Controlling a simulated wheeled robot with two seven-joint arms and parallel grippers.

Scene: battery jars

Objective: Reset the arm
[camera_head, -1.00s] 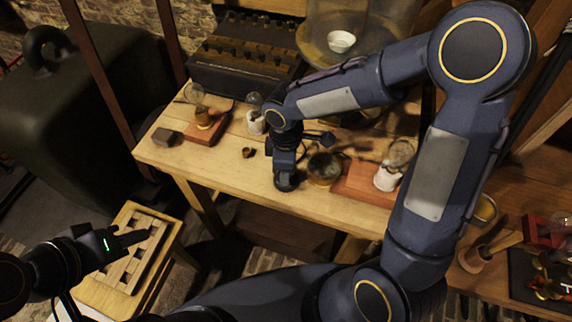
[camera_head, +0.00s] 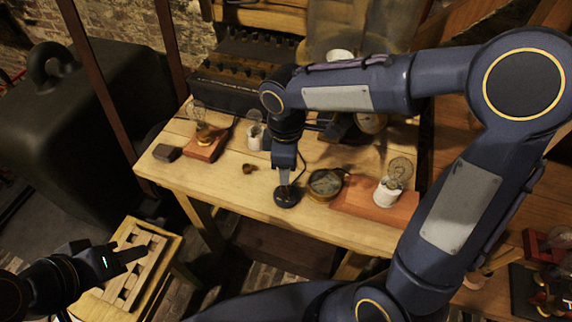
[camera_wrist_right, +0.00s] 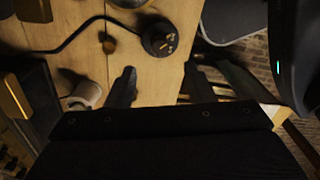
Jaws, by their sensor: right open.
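My right gripper (camera_head: 286,172) points down over the front part of the wooden table, just above a round black piece (camera_head: 287,196) with a cable. In the right wrist view the two dark fingers stand wide apart with nothing between them. The black piece (camera_wrist_right: 159,39) there shows brass parts on top and lies beyond the fingertips. My left gripper (camera_head: 135,253) is at the lower left, over a small stand with a slotted wooden rack (camera_head: 128,285). Only one finger of it shows clearly, so its opening cannot be told.
On the wooden table (camera_head: 235,190) stand a brass round instrument (camera_head: 325,184), a bulb in a white socket (camera_head: 388,192) on a red-brown base, another bulb base (camera_head: 207,145) and a small dark block (camera_head: 167,153). A dark box with knobs (camera_head: 235,85) stands behind.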

